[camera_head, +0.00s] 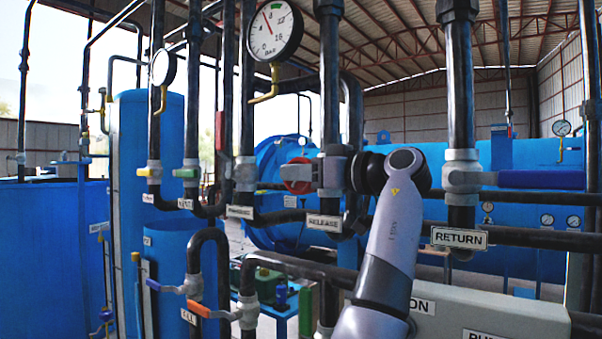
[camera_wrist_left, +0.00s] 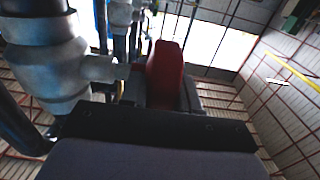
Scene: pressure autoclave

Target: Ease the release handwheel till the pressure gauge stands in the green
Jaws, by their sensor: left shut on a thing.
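The release handwheel (camera_head: 297,174) is red and sits on a grey valve on a dark vertical pipe, above a RELEASE label (camera_head: 324,223). My left gripper (camera_head: 326,173) reaches it from the right and is shut on it. In the left wrist view the red handwheel (camera_wrist_left: 168,72) stands between the grey fingers (camera_wrist_left: 160,95). The pressure gauge (camera_head: 274,30) is a round white dial at the top. My right gripper is not in view.
A second gauge (camera_head: 163,67) hangs to the left. A blue lever (camera_head: 541,180) sits on the RETURN pipe at right. An orange lever (camera_head: 200,309) and several dark pipes stand at lower left.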

